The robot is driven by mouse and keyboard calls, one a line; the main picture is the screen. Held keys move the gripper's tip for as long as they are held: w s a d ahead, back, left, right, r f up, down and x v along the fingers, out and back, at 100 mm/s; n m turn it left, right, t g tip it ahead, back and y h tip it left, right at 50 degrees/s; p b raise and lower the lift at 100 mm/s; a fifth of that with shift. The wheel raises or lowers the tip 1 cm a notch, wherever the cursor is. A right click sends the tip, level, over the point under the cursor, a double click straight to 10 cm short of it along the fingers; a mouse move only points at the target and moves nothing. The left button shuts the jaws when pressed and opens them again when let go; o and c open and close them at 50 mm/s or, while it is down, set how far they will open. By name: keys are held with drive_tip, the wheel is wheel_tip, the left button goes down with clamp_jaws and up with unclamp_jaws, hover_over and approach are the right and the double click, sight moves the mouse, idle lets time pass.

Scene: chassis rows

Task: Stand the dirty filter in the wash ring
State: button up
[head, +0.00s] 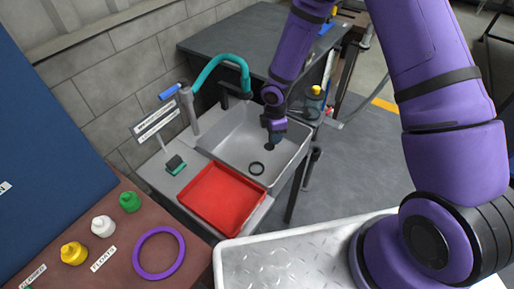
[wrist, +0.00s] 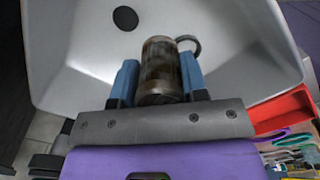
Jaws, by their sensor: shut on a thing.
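The dirty filter (wrist: 160,68) is a brown, stained cylinder between the blue fingers of my gripper (wrist: 160,82). My gripper is shut on it, and it also shows over the sink in the head view (head: 274,138). The wash ring (head: 257,168) is a small dark ring on the floor of the grey sink (head: 228,142). In the wrist view the ring (wrist: 194,44) shows just beyond and to the right of the filter, partly hidden by it. The filter appears apart from the ring, above the basin; its exact height is hard to tell.
A dark round drain (wrist: 125,18) lies in the basin. A teal faucet (head: 220,66) arches over the sink's back left. A red tray (head: 222,197) stands at the sink's near side. A purple ring (head: 158,253) and several small bottles sit on the brown table.

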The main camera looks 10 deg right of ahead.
drive_tip(key=shift+s+a+f+n, duration=0.7)
drive_tip(key=shift+a+f+n, duration=0.45)
drive_tip(key=shift+n, duration=0.45)
drive_tip(key=shift+s+a+f+n, duration=0.7)
drive_tip(key=shift+a+f+n, duration=0.5)
drive_tip(key=shift+n, duration=0.4)
drive_tip(key=shift+s+a+f+n, duration=0.7)
drive_tip(key=shift+a+f+n, duration=0.45)
drive_tip(key=shift+n, duration=0.45)
drive_tip(key=shift+f, duration=1.45)
drive_tip(key=o, duration=1)
wheel_tip(320, 180, up, 11)
